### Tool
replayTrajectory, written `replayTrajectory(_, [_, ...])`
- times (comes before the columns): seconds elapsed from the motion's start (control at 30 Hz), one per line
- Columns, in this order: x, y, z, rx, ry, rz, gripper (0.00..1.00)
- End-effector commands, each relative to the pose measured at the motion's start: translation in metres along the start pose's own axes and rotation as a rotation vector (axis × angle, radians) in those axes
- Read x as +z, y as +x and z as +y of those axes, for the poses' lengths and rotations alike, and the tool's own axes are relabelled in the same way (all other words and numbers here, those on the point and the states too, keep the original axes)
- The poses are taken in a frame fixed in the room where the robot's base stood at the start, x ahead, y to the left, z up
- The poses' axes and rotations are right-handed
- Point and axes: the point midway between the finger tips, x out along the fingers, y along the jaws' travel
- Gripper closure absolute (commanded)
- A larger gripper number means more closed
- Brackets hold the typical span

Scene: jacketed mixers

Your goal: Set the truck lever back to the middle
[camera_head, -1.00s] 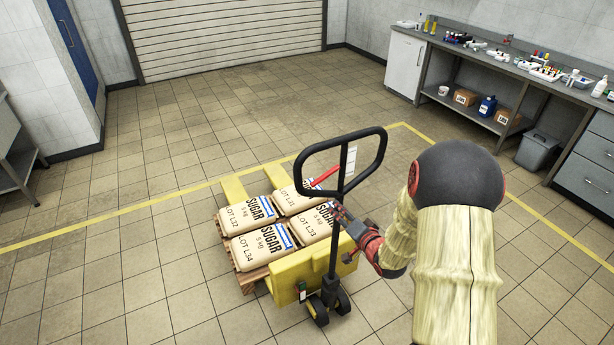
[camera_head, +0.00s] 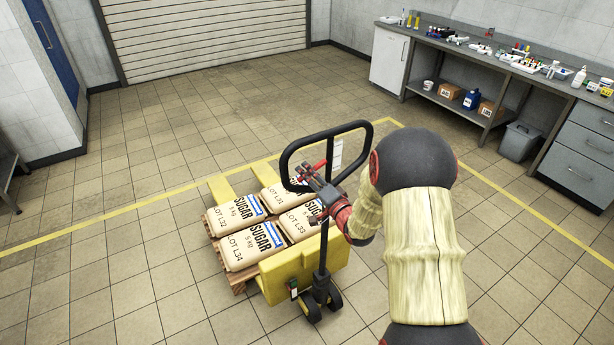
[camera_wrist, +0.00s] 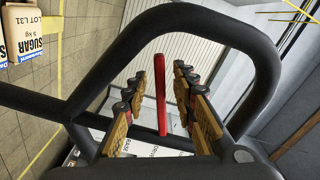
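The pallet truck (camera_head: 286,273) is yellow, with a black upright handle (camera_head: 323,257) that ends in a loop. The red truck lever (camera_head: 319,165) sits inside the loop, partly hidden by my gripper in the head view. In the wrist view the red lever (camera_wrist: 161,94) stands between my two fingers, seen through the loop (camera_wrist: 103,77). My gripper (camera_head: 297,175) is at the loop, its fingers spread. In the wrist view my gripper (camera_wrist: 160,78) shows a gap on both sides of the lever; I see no clear contact.
Several sugar bags (camera_head: 240,247) lie on a wooden pallet (camera_head: 238,284) on the truck's forks (camera_head: 221,190). A workbench (camera_head: 480,57) with small items runs along the right wall. A white label (camera_head: 337,154) hangs in the loop. Open floor lies around the truck.

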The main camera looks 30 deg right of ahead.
Motion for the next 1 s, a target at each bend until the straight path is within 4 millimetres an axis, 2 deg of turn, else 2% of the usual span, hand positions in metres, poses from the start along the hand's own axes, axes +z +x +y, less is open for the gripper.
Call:
replayTrajectory(0.27, [0.0000, 0.0019, -0.0001, 0.001, 0.000, 0.000, 0.73])
replayTrajectory(0.73, [0.0002, 0.0016, 0.0001, 0.001, 0.000, 0.000, 0.99])
replayTrajectory(1.0, [0.0003, 0.0015, 0.0004, 0.001, 0.000, 0.000, 1.00])
